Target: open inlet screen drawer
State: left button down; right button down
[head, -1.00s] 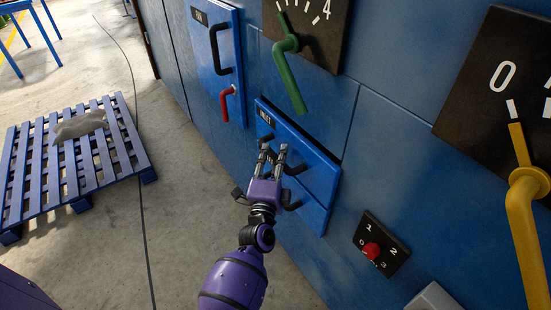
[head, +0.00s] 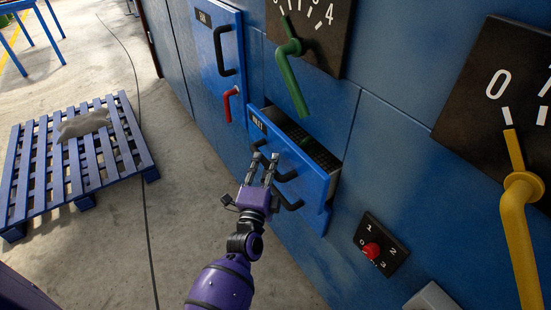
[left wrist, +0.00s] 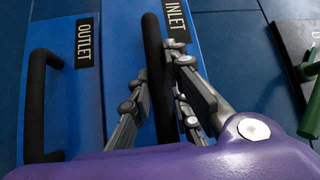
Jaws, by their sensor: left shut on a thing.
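The inlet screen drawer (head: 308,164) is a blue drawer in the blue machine front. It stands partly pulled out in the head view, with dark mesh showing inside. Its black handle (left wrist: 155,80) runs between the fingers of my left gripper (left wrist: 158,100) in the left wrist view, beside the INLET label (left wrist: 176,18). In the head view my left gripper (head: 265,157) is at the drawer front, shut on this handle, which it partly hides. My right gripper is not in view.
The OUTLET panel (left wrist: 92,110) with its own black handle (left wrist: 35,105) is beside the inlet drawer. A green lever (head: 293,75) hangs close above the drawer. A red knob (head: 371,250) and yellow lever (head: 518,210) are to the right. A blue pallet (head: 75,165) lies on the floor.

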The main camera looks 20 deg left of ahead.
pick_arm(q)
jog(key=s+a+p, duration=0.3)
jog(key=s+a, duration=1.2)
jog(key=s, duration=0.5)
jog(key=shift+a, duration=0.3)
jog(key=shift+s+f, duration=0.1)
jog(key=c, duration=1.6)
grip_release()
jog(key=shift+c, duration=0.2)
jog(key=s+d+f, duration=0.1)
jog(key=s, duration=1)
jog(key=shift+s+d+f, duration=0.3)
jog(key=shift+s, duration=0.1)
